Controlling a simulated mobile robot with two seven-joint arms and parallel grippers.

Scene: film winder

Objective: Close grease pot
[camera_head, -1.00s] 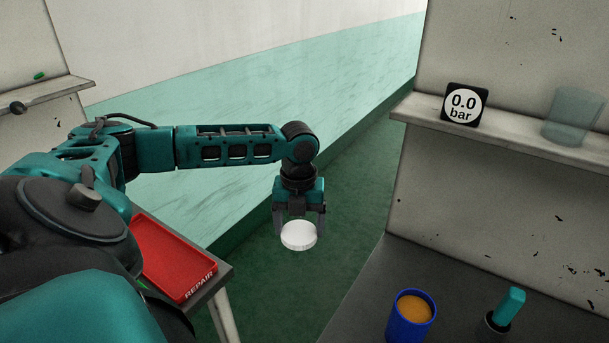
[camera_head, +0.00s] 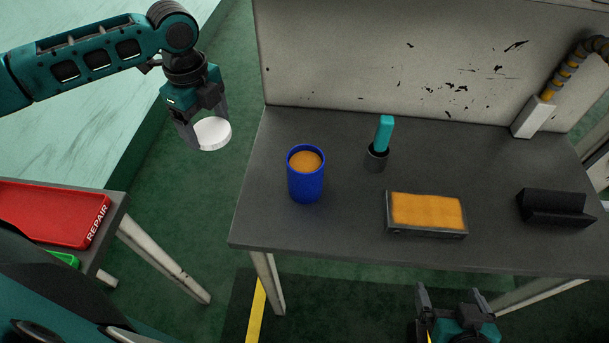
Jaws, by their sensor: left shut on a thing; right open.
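The grease pot (camera_head: 305,187) is a blue cylinder standing upright and uncovered on the left part of the grey table, with orange-brown grease (camera_head: 306,161) showing at its top. My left gripper (camera_head: 204,140) is shut on a round white lid (camera_head: 213,134). It holds the lid in the air left of the table, apart from the pot. My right gripper (camera_head: 450,296) is open and empty, low at the bottom of the view in front of the table's front edge.
On the grey table (camera_head: 270,222) are a teal-handled tool in a dark cup (camera_head: 377,159), a tray with an orange block (camera_head: 427,211) and a black holder (camera_head: 555,207). A hose with a white end (camera_head: 533,116) is at the back right. A red REPAIR tray (camera_head: 45,213) is at left.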

